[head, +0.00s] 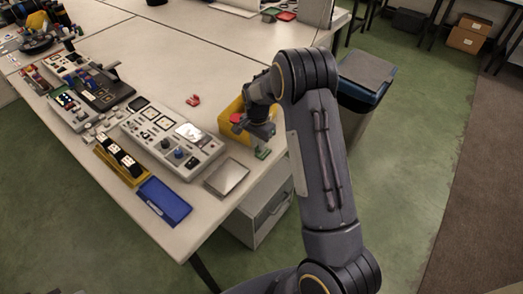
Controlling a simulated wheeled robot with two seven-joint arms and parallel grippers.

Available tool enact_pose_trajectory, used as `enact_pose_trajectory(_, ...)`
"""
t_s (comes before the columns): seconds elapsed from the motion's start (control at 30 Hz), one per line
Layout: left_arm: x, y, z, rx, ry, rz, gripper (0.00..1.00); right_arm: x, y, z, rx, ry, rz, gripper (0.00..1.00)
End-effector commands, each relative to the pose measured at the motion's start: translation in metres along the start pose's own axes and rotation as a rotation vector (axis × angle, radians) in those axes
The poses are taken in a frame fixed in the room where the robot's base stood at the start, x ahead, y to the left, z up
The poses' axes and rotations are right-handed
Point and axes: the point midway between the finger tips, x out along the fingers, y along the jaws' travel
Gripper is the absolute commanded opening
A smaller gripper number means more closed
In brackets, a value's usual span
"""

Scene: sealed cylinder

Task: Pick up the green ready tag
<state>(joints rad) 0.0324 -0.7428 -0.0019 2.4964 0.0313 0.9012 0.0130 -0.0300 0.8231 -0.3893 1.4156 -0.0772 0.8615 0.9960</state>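A small green piece (262,153), which looks like the green ready tag, shows just below my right gripper (259,140) near the right edge of the white table (215,80). The dark gripper points down over it. At this size I cannot tell whether the fingers touch the green piece or stand apart around it. My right arm comes in from the lower right and hides part of the table edge. My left gripper does not show.
A yellow bin (229,126) stands behind the gripper. A grey control panel (196,165), a silver plate (226,177), a blue tray (163,201) and a yellow rack (121,166) lie to the left. A small red object (193,100) lies behind. The table's middle is mostly clear.

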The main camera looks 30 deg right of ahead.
Motion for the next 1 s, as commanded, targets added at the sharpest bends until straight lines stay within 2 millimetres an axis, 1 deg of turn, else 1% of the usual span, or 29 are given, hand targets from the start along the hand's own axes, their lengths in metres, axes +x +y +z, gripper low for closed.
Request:
enact_pose_trajectory(0.1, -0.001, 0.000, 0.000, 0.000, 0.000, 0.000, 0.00, 0.005, 0.000, 0.000, 0.000, 0.000, -0.001, 0.19)
enact_pose_trajectory(0.27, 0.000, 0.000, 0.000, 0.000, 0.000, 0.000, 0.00, 0.005, 0.000, 0.000, 0.000, 0.000, -0.001, 0.19)
enact_pose_trajectory(0.3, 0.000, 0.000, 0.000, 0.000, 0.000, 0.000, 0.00, 0.005, 0.000, 0.000, 0.000, 0.000, -0.001, 0.16)
enact_pose_trajectory(0.43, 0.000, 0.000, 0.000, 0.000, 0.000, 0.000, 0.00, 0.005, 0.000, 0.000, 0.000, 0.000, -0.001, 0.00)
enact_pose_trajectory(0.8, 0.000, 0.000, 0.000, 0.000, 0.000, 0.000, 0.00, 0.004, 0.000, 0.000, 0.000, 0.000, -0.001, 0.00)
enact_pose_trajectory(0.93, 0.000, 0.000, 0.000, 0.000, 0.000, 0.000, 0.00, -0.003, -0.001, 0.000, 0.000, 0.001, -0.002, 0.00)
enact_pose_trajectory(1.0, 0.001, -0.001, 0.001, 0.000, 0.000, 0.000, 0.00, -0.010, -0.001, 0.000, -0.001, 0.002, -0.004, 0.00)
